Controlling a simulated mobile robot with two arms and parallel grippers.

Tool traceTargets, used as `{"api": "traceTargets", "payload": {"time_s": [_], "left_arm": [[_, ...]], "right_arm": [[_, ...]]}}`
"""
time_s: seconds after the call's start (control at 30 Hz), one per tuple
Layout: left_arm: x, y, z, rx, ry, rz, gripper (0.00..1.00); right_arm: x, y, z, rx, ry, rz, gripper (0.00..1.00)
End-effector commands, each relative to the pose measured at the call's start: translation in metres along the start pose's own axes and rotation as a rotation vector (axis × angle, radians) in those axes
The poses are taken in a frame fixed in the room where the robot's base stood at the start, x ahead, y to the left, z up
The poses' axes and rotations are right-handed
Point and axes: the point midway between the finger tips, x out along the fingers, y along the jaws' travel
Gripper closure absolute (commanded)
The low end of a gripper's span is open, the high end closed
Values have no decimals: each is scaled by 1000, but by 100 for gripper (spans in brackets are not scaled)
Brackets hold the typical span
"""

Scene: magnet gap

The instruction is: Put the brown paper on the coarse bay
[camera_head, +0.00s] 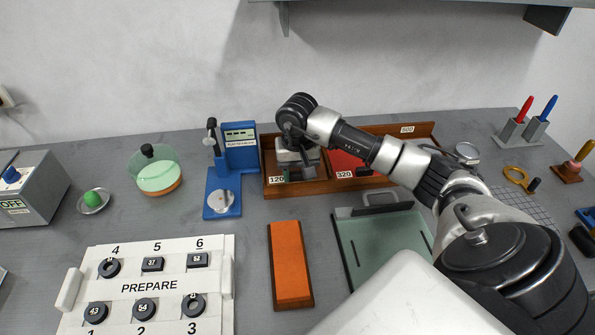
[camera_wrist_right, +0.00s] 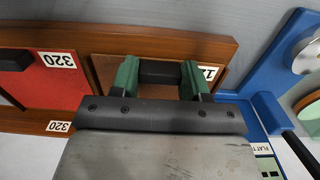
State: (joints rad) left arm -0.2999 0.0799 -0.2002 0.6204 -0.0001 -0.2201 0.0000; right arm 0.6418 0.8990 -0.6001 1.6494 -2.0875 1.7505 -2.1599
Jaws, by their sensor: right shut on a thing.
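The wooden tray (camera_head: 318,189) at the back has bays labelled 120, 320 and 600. A brown sheet (camera_wrist_right: 108,72) lies in the 120 bay, at the tray's left end in the head view. My right gripper (camera_head: 297,172) is over that bay, pointing down. In the right wrist view its green fingertips (camera_wrist_right: 160,80) are shut on a dark block (camera_wrist_right: 162,72) at the brown sheet. Whether the block is fixed to the sheet, and whether it touches the bay floor, I cannot tell. The gripper hides part of the bay. My left gripper is not in view.
A red sheet (camera_wrist_right: 40,95) with a dark block lies in the 320 bay. A blue stand (camera_head: 238,145) is close left of the tray. An orange block (camera_head: 290,265), a glass plate (camera_head: 385,245) and a white numbered panel (camera_head: 150,265) lie in front.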

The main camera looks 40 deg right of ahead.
Motion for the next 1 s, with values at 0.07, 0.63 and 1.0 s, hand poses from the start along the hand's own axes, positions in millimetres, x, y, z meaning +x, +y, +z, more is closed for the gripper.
{"api": "traceTargets", "payload": {"time_s": [0.07, 0.63, 1.0], "left_arm": [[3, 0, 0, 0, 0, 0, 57], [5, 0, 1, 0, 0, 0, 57], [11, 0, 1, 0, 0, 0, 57]], "right_arm": [[2, 0, 0, 0, 0, 0, 80], [6, 0, 0, 0, 0, 0, 25], [-28, 0, -1, 0, 5, -1, 25]]}}
